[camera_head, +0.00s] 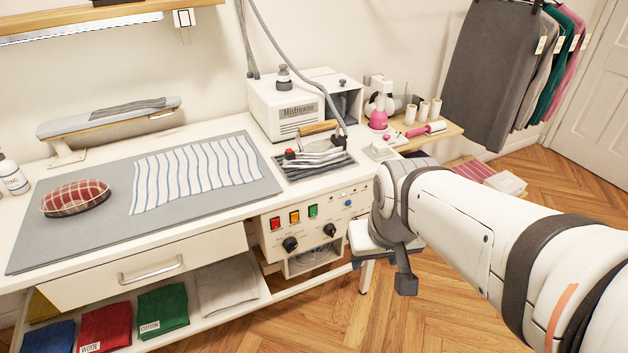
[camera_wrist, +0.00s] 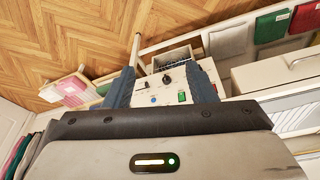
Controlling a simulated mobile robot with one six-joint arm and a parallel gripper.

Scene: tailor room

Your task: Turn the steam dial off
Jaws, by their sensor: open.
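The control panel (camera_head: 268,228) is set in the front of the white worktable. It carries two black dials, a left one (camera_head: 290,244) and a right one (camera_head: 329,229); their labels are too small to read, so I cannot tell which is the steam dial. In the wrist view the panel appears upside down, and one black dial (camera_wrist: 166,79) shows between my fingers. My gripper (camera_wrist: 162,88) is open and empty, facing the panel and apart from it. In the head view my gripper hangs just right of the panel, its fingertips unclear.
Red (camera_head: 275,224), orange (camera_head: 295,217) and green (camera_head: 313,211) switches sit above the dials, with a blue button (camera_head: 348,203) to their right. An iron (camera_head: 318,154) rests on top above the panel. A drawer (camera_head: 150,268) is left. Floor in front is clear.

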